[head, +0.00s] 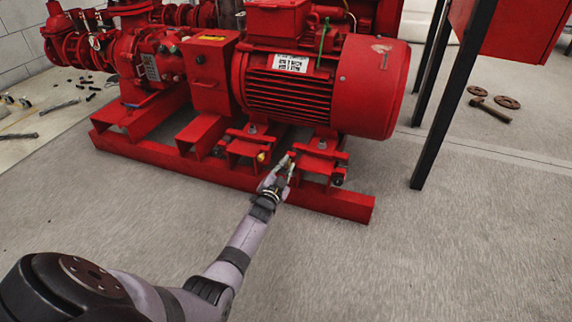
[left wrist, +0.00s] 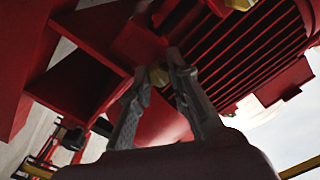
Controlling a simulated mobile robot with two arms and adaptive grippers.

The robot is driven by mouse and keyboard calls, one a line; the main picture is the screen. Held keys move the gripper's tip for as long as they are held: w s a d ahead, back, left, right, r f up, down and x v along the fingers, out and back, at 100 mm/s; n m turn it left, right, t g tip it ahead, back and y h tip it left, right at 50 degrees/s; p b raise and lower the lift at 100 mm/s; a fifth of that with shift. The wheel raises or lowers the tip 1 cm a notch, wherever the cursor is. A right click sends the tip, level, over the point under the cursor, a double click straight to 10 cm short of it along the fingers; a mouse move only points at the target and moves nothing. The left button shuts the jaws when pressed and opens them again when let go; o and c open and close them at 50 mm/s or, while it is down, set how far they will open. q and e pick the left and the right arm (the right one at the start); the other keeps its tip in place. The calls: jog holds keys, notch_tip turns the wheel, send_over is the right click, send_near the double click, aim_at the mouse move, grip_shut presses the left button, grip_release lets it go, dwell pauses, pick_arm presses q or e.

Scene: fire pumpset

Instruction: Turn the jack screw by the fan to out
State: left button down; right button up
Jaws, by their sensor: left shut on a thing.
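The red motor (head: 320,85) sits on a red base frame (head: 335,203). My left gripper (head: 285,168) reaches in low at the motor's foot nearer the rounded fan end. The screw's shank is hidden, and in the head view the fingers cover the head. Another small yellow screw head (head: 262,156) shows by the other motor foot, apart from the gripper. My right gripper is not in view.
Red pump and pipework (head: 145,60) stand at the left of the motor. A black post (head: 452,95) under a red box (head: 515,25) stands at the right. Loose round parts and a bolt (head: 490,110) lie on the floor behind it. The front floor is clear.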

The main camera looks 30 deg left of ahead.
pick_arm(q)
jog(key=shift+a+n, duration=0.1)
jog(key=shift+n, duration=1)
jog(key=shift+p, duration=0.3)
jog(key=c, duration=1.5)
grip_release()
